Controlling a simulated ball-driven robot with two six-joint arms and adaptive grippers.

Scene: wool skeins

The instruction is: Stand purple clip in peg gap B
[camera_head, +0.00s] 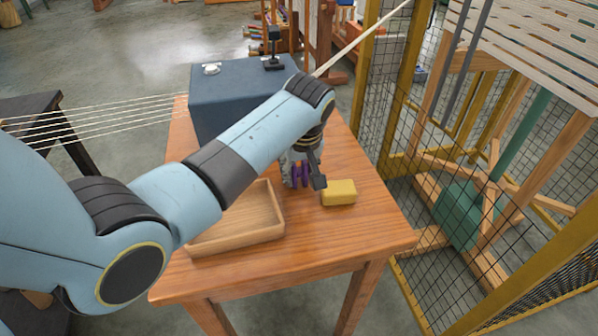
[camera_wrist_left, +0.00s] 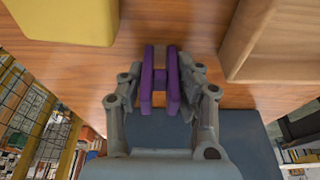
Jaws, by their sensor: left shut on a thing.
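The purple clip (camera_head: 301,175) is at my left gripper (camera_head: 304,178) over the wooden table, partly hidden by the gripper. In the left wrist view the clip (camera_wrist_left: 160,80) is two parallel purple bars joined by a short crosspiece. My left gripper (camera_wrist_left: 162,92) has a finger on each side of it and is shut on it. I cannot tell whether the clip touches the table. No pegs or gap marked B can be made out. My right gripper is not in view.
A yellow block (camera_head: 339,192) lies just right of the gripper on the table (camera_head: 330,235). A shallow wooden tray (camera_head: 238,239) lies to the left, partly behind my arm. A blue-grey box (camera_head: 225,95) stands at the back. A wire mesh fence (camera_head: 395,120) stands right of the table.

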